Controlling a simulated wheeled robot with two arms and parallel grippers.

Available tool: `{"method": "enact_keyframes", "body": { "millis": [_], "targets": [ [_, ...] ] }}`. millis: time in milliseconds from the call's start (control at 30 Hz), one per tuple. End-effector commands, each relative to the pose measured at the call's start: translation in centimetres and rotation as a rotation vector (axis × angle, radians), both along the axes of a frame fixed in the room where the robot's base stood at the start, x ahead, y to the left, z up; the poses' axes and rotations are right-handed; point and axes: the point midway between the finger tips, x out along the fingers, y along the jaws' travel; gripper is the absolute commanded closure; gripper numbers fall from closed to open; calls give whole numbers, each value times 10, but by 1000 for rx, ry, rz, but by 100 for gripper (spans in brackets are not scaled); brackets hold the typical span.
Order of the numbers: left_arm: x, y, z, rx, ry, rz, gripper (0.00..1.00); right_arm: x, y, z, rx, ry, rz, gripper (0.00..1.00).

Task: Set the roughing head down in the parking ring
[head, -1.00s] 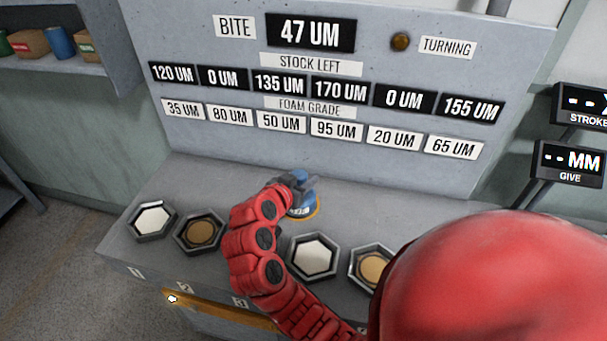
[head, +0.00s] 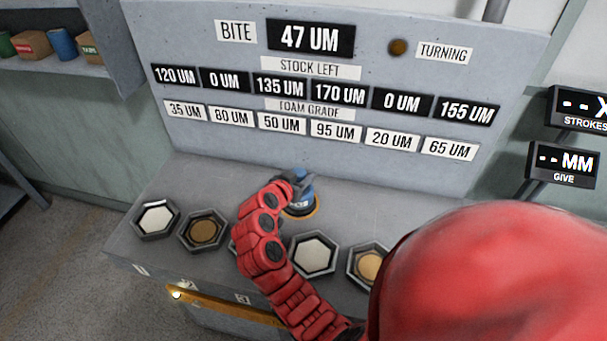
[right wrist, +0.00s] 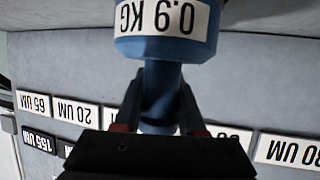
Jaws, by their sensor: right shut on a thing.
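The roughing head (head: 299,206) is blue with a white label and stands at the back of the bench. My right gripper (head: 297,182) is shut on its upper part. In the right wrist view the gripper (right wrist: 160,112) closes on the blue neck (right wrist: 161,85), below the wide body labelled 0.9 KG (right wrist: 165,18). An orange ring (head: 316,213) shows around the foot of the head; it looks like the parking ring. I cannot tell whether the head touches it or hovers just above. My left gripper is not in view.
Hexagonal trays stand along the bench front, some with white pads (head: 314,252), some with tan ones (head: 203,231). My red arm partly hides one. A grey board (head: 228,60) with readouts rises behind. The bench between head and board is clear.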

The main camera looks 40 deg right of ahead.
Motion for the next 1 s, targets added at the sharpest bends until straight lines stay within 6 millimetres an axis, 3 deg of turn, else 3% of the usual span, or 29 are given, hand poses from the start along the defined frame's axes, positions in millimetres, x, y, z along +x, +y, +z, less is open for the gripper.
{"method": "enact_keyframes", "body": {
  "millis": [233, 267, 467, 867, 1000],
  "targets": [
    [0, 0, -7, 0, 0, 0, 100, 0, 0, -3, -3, -4, 0, 100],
    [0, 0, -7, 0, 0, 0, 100, 0, 0, -4, -1, -2, 1, 59],
    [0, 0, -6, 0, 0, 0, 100, 0, 0, -3, 0, -2, 1, 23],
    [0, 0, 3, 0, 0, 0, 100, 0, 0, 4, 0, 0, 0, 22],
    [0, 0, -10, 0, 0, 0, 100, -7, 22, 8, -2, -7, 8, 22]
  ]
}}
